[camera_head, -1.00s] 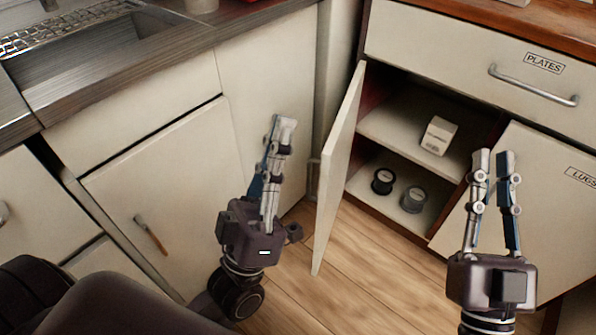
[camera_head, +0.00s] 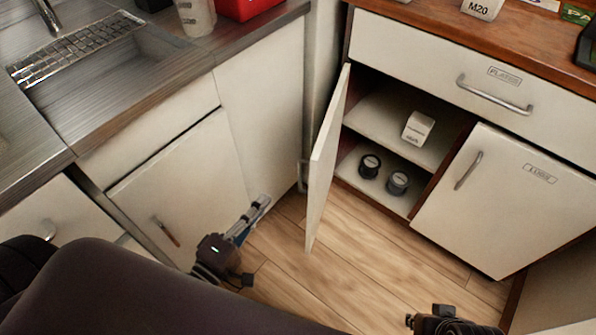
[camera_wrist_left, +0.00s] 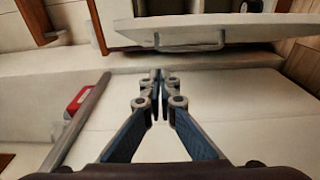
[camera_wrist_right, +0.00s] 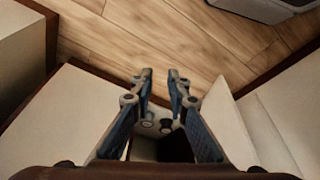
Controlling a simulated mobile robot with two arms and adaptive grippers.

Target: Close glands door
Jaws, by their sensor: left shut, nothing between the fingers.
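The open cabinet door (camera_head: 327,160), a pale panel, stands swung out at the left of the right-hand cabinet in the head view. No label shows on it. Its outer face, with a bar handle (camera_wrist_left: 190,42), appears at the top of the left wrist view. My left gripper (camera_head: 262,200) is shut and empty, left of the door and apart from it, near the sink cabinet fronts. My right gripper (camera_wrist_right: 160,72) has its fingers apart and empty in the right wrist view. The head view shows only its body at the bottom edge; its fingers are hidden there.
The open compartment holds a white box (camera_head: 418,127) and two dark round items (camera_head: 370,166) on shelves. The lugs door (camera_head: 500,200) beside it is closed, under a closed drawer (camera_head: 440,65). Sink cabinets (camera_head: 180,170) stand left. The wooden floor (camera_head: 350,260) is clear.

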